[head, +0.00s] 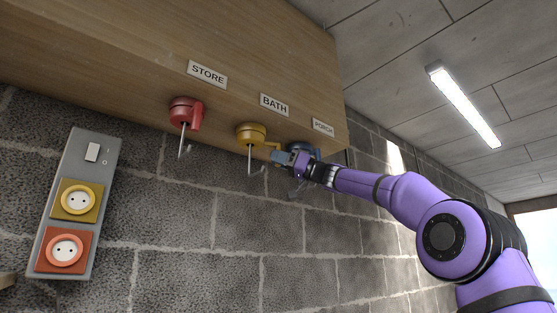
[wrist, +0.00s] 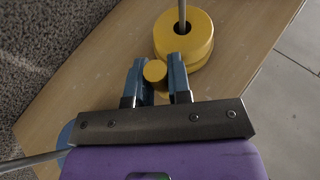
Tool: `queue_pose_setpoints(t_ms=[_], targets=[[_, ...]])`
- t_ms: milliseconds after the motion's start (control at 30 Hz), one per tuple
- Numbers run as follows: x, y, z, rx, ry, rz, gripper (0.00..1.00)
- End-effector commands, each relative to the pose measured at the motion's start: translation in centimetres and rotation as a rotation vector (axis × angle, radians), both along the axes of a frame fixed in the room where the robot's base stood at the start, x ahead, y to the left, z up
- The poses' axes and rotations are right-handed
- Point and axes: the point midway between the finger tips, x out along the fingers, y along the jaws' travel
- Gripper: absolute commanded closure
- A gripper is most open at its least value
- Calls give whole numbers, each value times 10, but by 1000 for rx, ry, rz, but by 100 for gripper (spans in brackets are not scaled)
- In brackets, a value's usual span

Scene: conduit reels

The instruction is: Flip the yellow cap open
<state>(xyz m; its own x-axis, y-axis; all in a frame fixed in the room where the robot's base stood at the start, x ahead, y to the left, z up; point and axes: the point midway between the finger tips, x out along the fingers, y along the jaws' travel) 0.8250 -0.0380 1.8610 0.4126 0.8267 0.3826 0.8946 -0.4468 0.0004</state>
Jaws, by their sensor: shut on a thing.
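The yellow cap (head: 250,133) is mounted under the wooden board, below the BATH label, with a thin metal hook hanging from its middle. A yellow handle reaches out from its right side. In the wrist view the cap (wrist: 183,40) is a yellow disc with a dark centre hole around the metal rod. My gripper (head: 279,157) is at the handle's end, to the right of the cap. In the wrist view its blue fingers (wrist: 156,72) are closed on either side of the round yellow handle end (wrist: 155,71).
A red cap (head: 183,111) with a hook is under the STORE label to the left. A blue cap (head: 302,147) under the PORCH label is partly hidden behind my gripper. The wooden board (head: 150,50) is close above. A socket panel (head: 98,160) is on the block wall.

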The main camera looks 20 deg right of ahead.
Motion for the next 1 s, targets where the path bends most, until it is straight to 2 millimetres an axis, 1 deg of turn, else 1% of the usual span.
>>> queue_pose_setpoints(t_ms=[633, 667, 700, 733, 767, 1000], targets=[[1, 0, 0, 0, 0, -2, 100], [1, 0, 0, 0, 0, -2, 75], [1, 0, 0, 0, 0, -2, 66], [1, 0, 0, 0, 0, -2, 59], [1, 0, 0, 0, 0, -2, 57], [0, 0, 0, 0, 0, -1, 57]])
